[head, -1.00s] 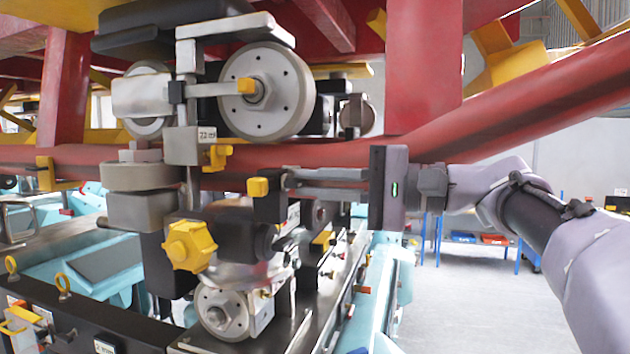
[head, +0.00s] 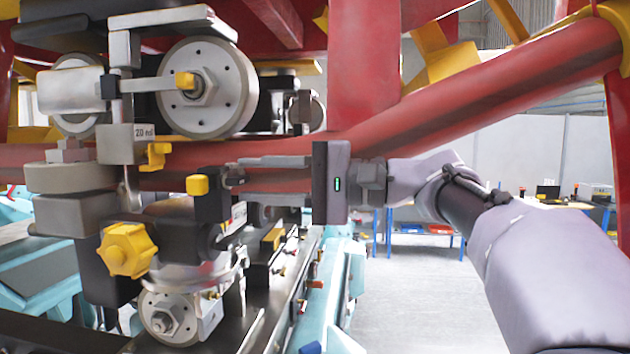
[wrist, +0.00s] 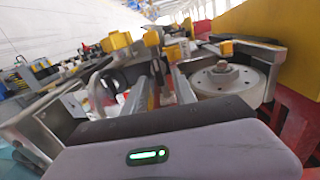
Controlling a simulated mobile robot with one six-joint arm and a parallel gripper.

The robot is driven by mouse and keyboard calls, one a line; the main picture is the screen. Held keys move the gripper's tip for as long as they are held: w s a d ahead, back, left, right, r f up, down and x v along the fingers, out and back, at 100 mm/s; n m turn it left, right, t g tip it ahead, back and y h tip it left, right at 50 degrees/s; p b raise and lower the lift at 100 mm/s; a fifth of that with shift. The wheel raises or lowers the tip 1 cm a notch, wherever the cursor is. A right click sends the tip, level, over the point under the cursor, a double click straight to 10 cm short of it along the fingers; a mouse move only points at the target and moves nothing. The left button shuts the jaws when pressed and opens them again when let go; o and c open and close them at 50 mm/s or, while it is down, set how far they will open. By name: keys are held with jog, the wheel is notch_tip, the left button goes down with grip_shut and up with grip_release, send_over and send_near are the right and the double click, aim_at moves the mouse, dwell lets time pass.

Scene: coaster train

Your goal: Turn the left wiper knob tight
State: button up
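A yellow star-shaped knob (head: 127,250) sits low on the left of the wheel assembly in the head view. A small yellow knob (head: 197,185) on a dark block is level with my gripper, with another yellow piece (head: 155,155) up and to its left. The frames do not show which is the left wiper knob. My gripper (head: 240,180) reaches in from the right with its two fingers apart. Its tips are close to the dark block; contact cannot be told. In the wrist view, yellow pieces (wrist: 152,38) show beyond the fingers.
A large grey wheel (head: 208,88) is above the gripper and a smaller wheel (head: 170,315) below. A thick red tube (head: 480,85) runs close behind my gripper and arm. Dark rails on a light-blue frame (head: 335,275) lie beneath. Floor is clear at the lower right.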

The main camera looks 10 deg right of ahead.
jog(key=b+v, duration=0.3)
jog(key=v, duration=1.4)
jog(key=shift+d, duration=0.15)
jog(key=s+a+f+m+h+b, duration=0.15)
jog(key=a+f+b, duration=0.3)
jog(key=f, duration=0.65)
jog(key=s+a+f+g+h+b, duration=0.1)
jog(key=s+a+f+h+b, duration=0.15)
jog(key=f+b, duration=0.6)
jog(key=s+a+f+m+h+b, duration=0.1)
jog(key=a+f+h+b, duration=0.3)
jog(key=f, duration=1)
jog(key=s+d+f+h+b, duration=0.1)
jog(key=s+f+b, duration=0.3)
jog(key=f, duration=0.8)
jog(key=s+d+f+n+h+b, duration=0.1)
jog(key=s+f+h+b, duration=0.2)
jog(key=f, duration=0.8)
jog(key=s+f+n+h+b, duration=0.1)
jog(key=s+f+h+b, duration=0.2)
jog(key=f, duration=0.9)
jog(key=s+b, duration=0.2)
jog(key=s, duration=0.1)
jog(key=shift+d+f+t+b, duration=0.3)
jog(key=shift+d+b, duration=0.1)
jog(key=shift+n, duration=0.25)
